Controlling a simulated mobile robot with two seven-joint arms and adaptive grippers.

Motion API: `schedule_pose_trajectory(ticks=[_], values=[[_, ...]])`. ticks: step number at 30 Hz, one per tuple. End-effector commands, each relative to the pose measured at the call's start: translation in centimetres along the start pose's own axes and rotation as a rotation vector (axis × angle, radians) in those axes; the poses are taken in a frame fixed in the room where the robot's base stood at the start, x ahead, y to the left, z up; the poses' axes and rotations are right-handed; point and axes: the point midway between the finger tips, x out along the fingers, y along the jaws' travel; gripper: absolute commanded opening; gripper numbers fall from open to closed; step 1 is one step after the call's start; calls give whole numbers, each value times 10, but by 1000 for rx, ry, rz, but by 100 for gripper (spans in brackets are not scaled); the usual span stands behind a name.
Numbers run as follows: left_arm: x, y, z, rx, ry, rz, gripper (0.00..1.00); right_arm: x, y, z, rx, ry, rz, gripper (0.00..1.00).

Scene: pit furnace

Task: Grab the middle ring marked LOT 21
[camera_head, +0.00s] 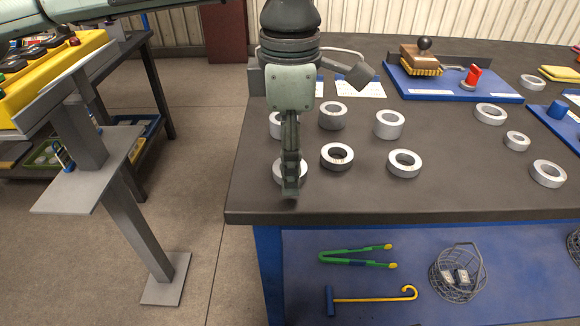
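Several grey rings with pale tops lie on the dark bench; no LOT 21 mark is readable. In the left cluster, one ring (332,116) is at the back, a taller one (389,125) to its right, a darker-sided one (337,157) at the front middle and a wide one (404,164) right of it. My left gripper (290,182) points down, edge-on, in front of a front-left ring (317,172) and partly hides it. Another ring (275,125) behind is also partly hidden. Finger opening and contact are unclear. My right gripper is out of view.
More rings, including one (547,174), lie at the right. A blue board (450,91) with a wooden-handled brush (422,58) and red item (472,77) is behind. Green tongs (355,258) and a wire basket (458,272) lie below. A grey stand (140,235) is left.

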Motion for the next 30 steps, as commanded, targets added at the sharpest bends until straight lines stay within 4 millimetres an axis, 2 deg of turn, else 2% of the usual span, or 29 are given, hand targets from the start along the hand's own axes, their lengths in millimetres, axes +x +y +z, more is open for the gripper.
schedule_pose_trajectory(ticks=[2, 14, 23, 30], values=[[0, 0, 0, 0, 0, 0, 59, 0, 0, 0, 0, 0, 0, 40], [0, 0, 0, 0, 0, 0, 10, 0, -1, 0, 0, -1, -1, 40], [-2, 0, 0, 0, 0, 1, 8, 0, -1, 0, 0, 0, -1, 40], [-24, 1, 1, 0, -2, 4, 8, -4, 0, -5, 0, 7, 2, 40]])
